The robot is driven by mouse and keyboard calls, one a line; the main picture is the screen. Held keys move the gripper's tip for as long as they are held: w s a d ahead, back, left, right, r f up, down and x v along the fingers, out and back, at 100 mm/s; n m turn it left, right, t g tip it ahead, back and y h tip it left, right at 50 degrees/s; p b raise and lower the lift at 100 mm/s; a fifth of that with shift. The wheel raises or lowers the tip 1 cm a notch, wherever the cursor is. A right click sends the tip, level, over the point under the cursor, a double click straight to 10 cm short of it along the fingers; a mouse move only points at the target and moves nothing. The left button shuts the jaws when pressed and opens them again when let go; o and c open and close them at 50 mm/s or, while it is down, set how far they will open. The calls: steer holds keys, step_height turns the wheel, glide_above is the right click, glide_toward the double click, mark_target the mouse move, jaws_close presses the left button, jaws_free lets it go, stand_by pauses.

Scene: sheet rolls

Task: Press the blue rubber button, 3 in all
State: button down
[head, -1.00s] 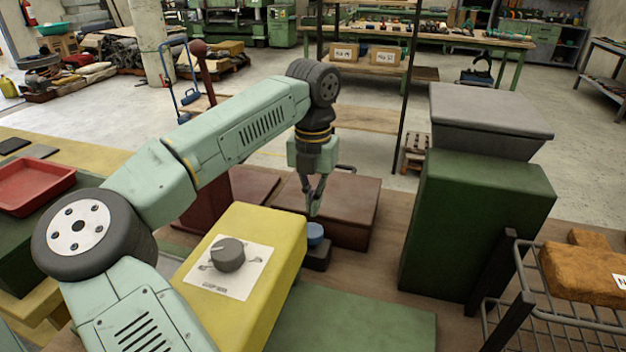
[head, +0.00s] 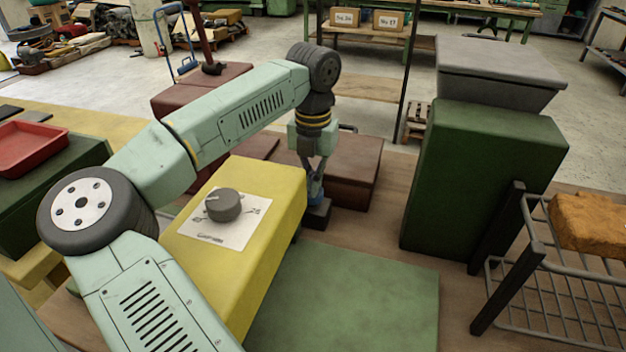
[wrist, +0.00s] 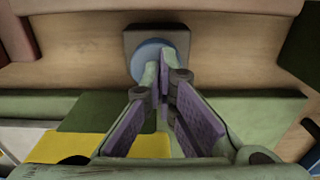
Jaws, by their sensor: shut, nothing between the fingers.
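The blue rubber button (wrist: 146,57) sits on a dark square base (wrist: 174,36) in the wrist view. In the head view the blue button (head: 315,200) is partly hidden behind my gripper, and its dark base (head: 319,214) stands beside the yellow box. My gripper (head: 316,186) points down with its fingertips at the button's top. In the wrist view the shut fingertips of my gripper (wrist: 157,72) overlap the button's near right part. I cannot tell whether they touch it or press it down.
A yellow box (head: 257,260) with a grey knob (head: 223,205) stands left of the button. A dark red box (head: 352,168) lies behind it. A green cabinet (head: 480,175) with a grey top and a wire rack (head: 560,290) stand to the right. A flat green plate (head: 350,300) lies in front.

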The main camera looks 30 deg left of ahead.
steer(key=shift+f, duration=0.55)
steer(key=shift+r, duration=0.4)
step_height(320, 180, up, 14)
steer(key=shift+f, duration=0.2)
